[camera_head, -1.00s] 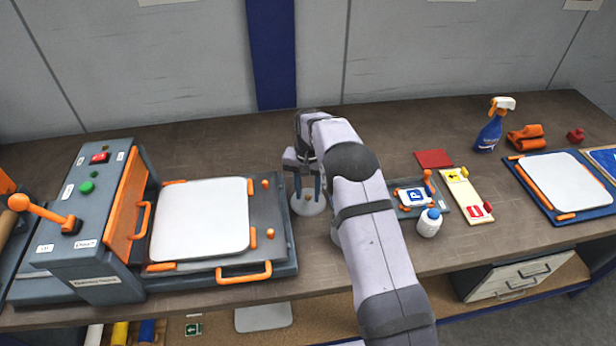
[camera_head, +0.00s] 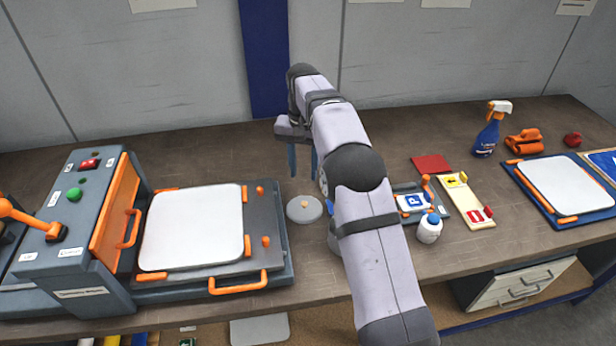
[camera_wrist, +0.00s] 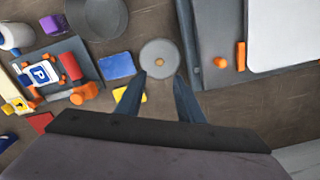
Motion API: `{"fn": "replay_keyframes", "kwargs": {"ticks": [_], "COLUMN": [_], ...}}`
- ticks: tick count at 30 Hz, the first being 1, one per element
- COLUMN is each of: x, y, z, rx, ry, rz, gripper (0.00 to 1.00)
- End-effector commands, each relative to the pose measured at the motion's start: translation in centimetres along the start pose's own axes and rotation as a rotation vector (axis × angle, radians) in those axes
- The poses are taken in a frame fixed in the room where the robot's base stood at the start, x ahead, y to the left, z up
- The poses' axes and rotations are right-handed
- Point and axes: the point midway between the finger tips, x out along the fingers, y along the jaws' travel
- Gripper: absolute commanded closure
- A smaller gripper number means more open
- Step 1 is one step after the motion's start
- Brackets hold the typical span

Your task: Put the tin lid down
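The tin lid (camera_head: 304,208) is a round grey disc with a small orange-tan knob. It lies flat on the workbench just right of the press's base plate. In the wrist view the lid (camera_wrist: 160,58) shows beyond my fingertips, apart from them. My gripper (camera_head: 302,174) hangs above and behind the lid in the head view. Its two blue-grey fingers are spread, and nothing is between them; the wrist view shows the open fingers (camera_wrist: 157,84) too.
The press (camera_head: 85,230) with its white plate (camera_head: 193,227) stands left of the lid. To the right are a small sign jig (camera_head: 437,209), a white bottle (camera_head: 429,229), a yellow sign board (camera_head: 466,201) and a spray bottle (camera_head: 489,130). Bare bench (camera_head: 215,158) lies behind the press plate.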

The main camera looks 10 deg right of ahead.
Motion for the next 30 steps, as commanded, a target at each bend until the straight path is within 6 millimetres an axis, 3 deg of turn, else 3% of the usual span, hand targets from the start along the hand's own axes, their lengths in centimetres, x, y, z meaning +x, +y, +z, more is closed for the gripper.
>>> {"fn": "replay_keyframes", "kwargs": {"ticks": [8,14,23,30], "x": [-0.2,-0.7,-0.4,1.4], "y": [0.4,1.9,6.4,10.7], "z": [0.5,2.5,9.7,17.7], "rx": [-0.011,-0.058,-0.176,-0.273], "ry": [-0.001,0.001,0.005,0.006], "rz": [0.001,0.0,0.0,0.0], "gripper": [0.66,0.66,0.66,0.66]}}
